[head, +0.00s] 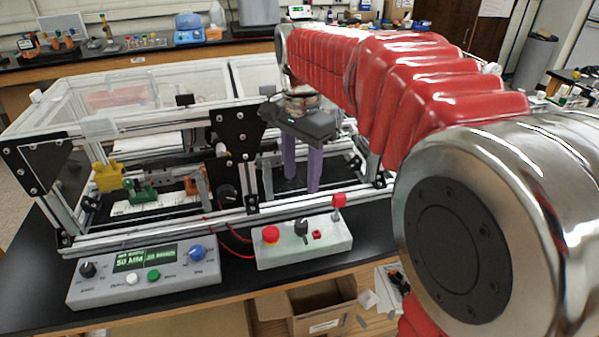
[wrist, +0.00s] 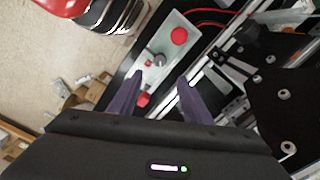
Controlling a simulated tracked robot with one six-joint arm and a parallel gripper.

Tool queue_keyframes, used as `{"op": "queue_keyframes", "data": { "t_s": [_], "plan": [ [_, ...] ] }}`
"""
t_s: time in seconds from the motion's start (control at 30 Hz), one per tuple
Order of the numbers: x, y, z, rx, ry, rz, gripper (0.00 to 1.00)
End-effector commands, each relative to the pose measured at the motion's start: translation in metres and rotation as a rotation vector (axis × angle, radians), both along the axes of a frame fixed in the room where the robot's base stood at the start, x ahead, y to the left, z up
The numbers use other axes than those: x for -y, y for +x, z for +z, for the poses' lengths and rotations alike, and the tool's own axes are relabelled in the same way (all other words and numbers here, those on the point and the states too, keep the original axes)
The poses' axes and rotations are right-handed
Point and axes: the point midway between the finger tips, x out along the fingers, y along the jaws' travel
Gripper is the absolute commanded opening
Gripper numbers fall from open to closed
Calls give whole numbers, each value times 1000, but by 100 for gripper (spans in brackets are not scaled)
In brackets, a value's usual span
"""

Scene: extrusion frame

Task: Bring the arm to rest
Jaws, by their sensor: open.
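My arm, in a red ribbed cover with metal joints, reaches across the right of the head view. My gripper (head: 302,188) hangs from it with two purple fingers pointing down, apart and with nothing between them. It is over the right front part of the extrusion frame (head: 150,120), behind the grey control box (head: 303,242). In the wrist view my gripper (wrist: 157,90) also shows its fingers spread, with the control box (wrist: 160,62) beyond them. I cannot tell whether the fingers touch any part of the frame.
A second box with a green display (head: 145,268) stands at the front left of the black bench. The frame's rails and black plates (head: 233,135) are close to my gripper. A red lever knob (head: 338,200) rises from the control box. An open cardboard box (head: 320,305) is below.

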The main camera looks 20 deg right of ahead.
Motion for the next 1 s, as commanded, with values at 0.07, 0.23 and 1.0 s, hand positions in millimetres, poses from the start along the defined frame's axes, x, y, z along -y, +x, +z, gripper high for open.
{"op": "queue_keyframes", "data": {
  "t_s": [0.07,0.23,1.0],
  "plan": [
    [0,0,0,0,0,0,44],
    [0,0,0,1,0,21,44],
    [1,-54,-50,164,-63,739,44]
  ]
}}
